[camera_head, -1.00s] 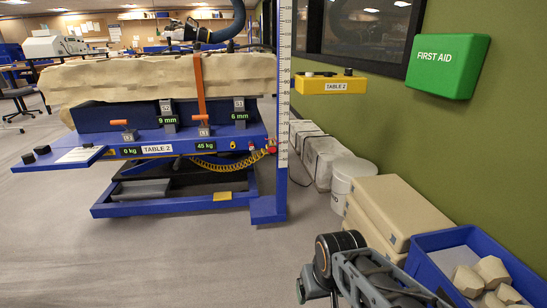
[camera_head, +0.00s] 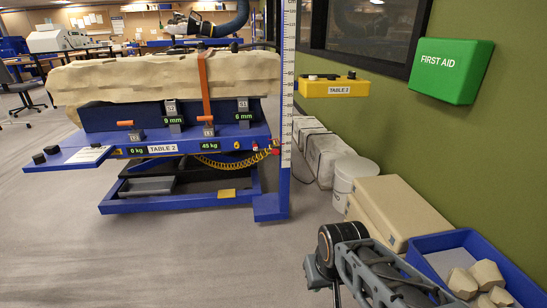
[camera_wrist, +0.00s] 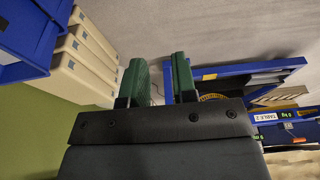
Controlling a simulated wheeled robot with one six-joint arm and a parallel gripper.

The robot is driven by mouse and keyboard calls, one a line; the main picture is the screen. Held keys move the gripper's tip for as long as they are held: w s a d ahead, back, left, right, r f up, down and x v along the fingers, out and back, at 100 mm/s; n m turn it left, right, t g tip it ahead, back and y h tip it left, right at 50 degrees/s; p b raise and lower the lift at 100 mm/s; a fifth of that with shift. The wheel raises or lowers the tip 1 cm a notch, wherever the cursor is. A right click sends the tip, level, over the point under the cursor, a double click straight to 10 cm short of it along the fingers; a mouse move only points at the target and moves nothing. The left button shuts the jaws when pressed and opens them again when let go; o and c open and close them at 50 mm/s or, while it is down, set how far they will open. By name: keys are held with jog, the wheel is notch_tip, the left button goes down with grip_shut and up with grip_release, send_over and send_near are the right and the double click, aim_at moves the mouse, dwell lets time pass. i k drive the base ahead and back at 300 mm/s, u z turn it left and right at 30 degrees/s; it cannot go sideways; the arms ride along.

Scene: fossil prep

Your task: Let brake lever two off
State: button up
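The blue lift table (camera_head: 200,205) marked TABLE 2 stands left of centre in the head view. Two small orange-handled levers sit on its front edge: a left one (camera_head: 125,123) and a right one (camera_head: 205,118). Small tags hang below them, but their numbers are too small to read surely. In the wrist view my gripper (camera_wrist: 160,84) has two green fingers spread apart with nothing between them. It is well away from the levers. The table's blue frame (camera_wrist: 240,70) shows beyond the fingers on the right.
A pale fossil block (camera_head: 165,82) with an orange strap lies on the table. A yellow TABLE 2 control box (camera_head: 335,91) hangs at the wall. A white bucket (camera_head: 352,178), beige cases (camera_head: 400,205) and a blue crate (camera_head: 428,241) line the right side. Floor at left is clear.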

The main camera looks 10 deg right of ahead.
aim_at(276, 150)
jog(key=k, duration=0.65)
jog(key=u, duration=1)
jog(key=i, duration=1.55)
jog(key=z, duration=0.35)
